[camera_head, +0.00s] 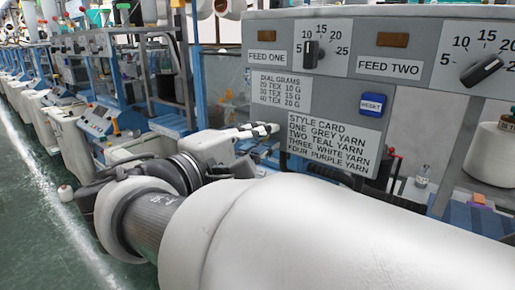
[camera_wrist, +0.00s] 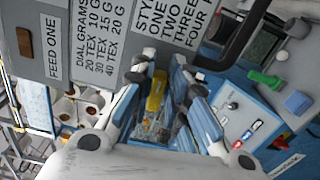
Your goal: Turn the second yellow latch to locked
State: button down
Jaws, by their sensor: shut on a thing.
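My gripper (camera_wrist: 160,68) shows in the wrist view with its two pale, dark-padded fingers either side of a yellow latch (camera_wrist: 155,92). It is shut on the latch, whose lower part is partly hidden between the fingers. I cannot tell the latch's locked or unlocked position. In the head view, the gripper's pale and black fingers (camera_head: 256,131) point right, beneath the sign panel. The latch is not visible there.
A grey panel (camera_head: 262,38) with FEED ONE and FEED TWO dials stands above the fingers. A style card (camera_head: 333,143) and blue button (camera_head: 372,104) are on it. A blue control box (camera_wrist: 236,98) stands right in the wrist view. Open green floor (camera_head: 28,240) lies left.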

jog(key=shift+f+m+b, duration=0.1)
jog(key=shift+m+b, duration=0.35)
jog(key=shift+m, duration=0.15)
jog(key=c, duration=1.6)
grip_release()
jog(key=shift+o, duration=0.2)
jog(key=v, duration=0.7)
jog(key=shift+s+a, duration=0.15)
jog(key=shift+s, duration=0.05)
